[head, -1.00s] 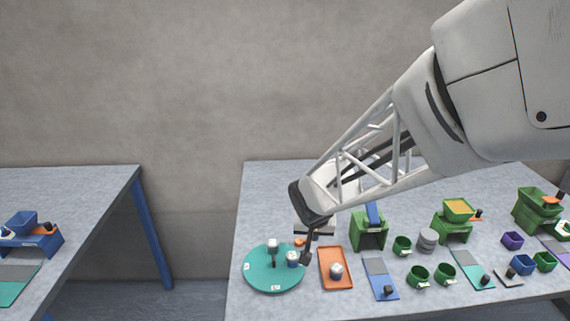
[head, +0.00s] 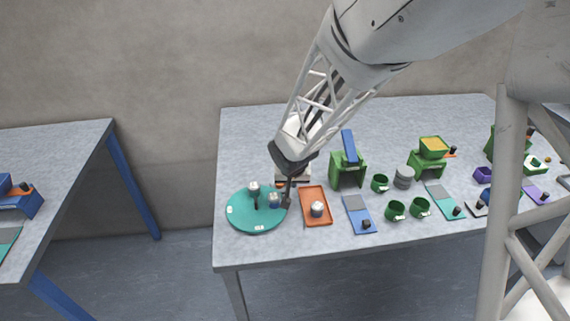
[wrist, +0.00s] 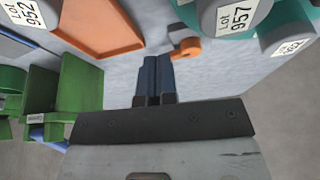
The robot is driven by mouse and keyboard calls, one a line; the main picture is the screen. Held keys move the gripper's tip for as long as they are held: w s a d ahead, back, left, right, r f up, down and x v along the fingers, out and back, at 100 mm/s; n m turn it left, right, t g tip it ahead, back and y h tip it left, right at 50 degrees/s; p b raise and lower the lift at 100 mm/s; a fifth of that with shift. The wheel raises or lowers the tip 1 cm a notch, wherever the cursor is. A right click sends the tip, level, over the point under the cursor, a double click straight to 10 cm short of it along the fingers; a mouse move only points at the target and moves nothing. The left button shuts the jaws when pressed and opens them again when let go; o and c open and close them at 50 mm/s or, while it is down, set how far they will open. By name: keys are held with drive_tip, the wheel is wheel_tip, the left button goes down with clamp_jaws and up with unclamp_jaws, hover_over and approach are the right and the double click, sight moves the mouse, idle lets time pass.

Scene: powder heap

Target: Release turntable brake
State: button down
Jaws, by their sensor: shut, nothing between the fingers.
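The turntable is a teal disc (head: 240,214) at the left front of the table, with white labels and white-topped jars on it. Its edge also shows at the top right of the wrist view (wrist: 291,10), under a jar marked Lot 957 (wrist: 236,17). A small orange piece (wrist: 186,48), which looks like the brake, sits beside the turntable in the wrist view; my gripper hides it in the head view. My gripper (head: 289,201) is at the turntable's right edge. In the wrist view its dark fingers (wrist: 155,60) are shut and empty, just beside the orange piece; contact is unclear.
An orange tray (head: 310,194) with a jar (head: 317,209) lies right of my gripper. A green stand (head: 348,178) with a blue top is behind it. A blue and grey mat (head: 355,205), green cups (head: 395,210) and more stations stretch rightward. A second table (head: 60,150) stands left.

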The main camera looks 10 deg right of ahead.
drive_tip(key=shift+w+d, duration=0.15)
drive_tip(key=shift+w, duration=0.75)
drive_tip(key=shift+w+d+n+y, duration=0.15)
drive_tip(key=shift+w+n+y, duration=0.15)
drive_tip(key=shift+n, duration=0.5)
drive_tip(key=shift+w+d+n+y, duration=0.2)
drive_tip(key=shift+n+y, duration=0.1)
drive_tip(key=shift+n, duration=0.5)
idle(0.6)
drive_tip(key=shift+w+n+y, duration=0.25)
drive_tip(key=shift+n, duration=0.4)
drive_tip(key=shift+w+n+y, duration=0.2)
drive_tip(key=shift+n+y, duration=0.05)
drive_tip(key=shift+n, duration=0.4)
drive_tip(key=shift+w+n+g+y, duration=0.25)
drive_tip(key=shift+w+n+y, duration=0.1)
drive_tip(key=shift+n, duration=0.65)
drive_tip(key=shift+w+n+g+y, duration=0.25)
drive_tip(key=shift+w+n, duration=0.1)
drive_tip(key=shift+n, duration=0.65)
drive_tip(key=n, duration=0.1)
drive_tip(key=w+n+g, duration=0.1)
drive_tip(key=n, duration=0.1)
drive_tip(key=a+n+y, duration=0.1)
drive_tip(key=n, duration=0.1)
drive_tip(key=shift+w+g, duration=0.25)
drive_tip(key=shift+g, duration=0.05)
drive_tip(key=shift+s, duration=0.15)
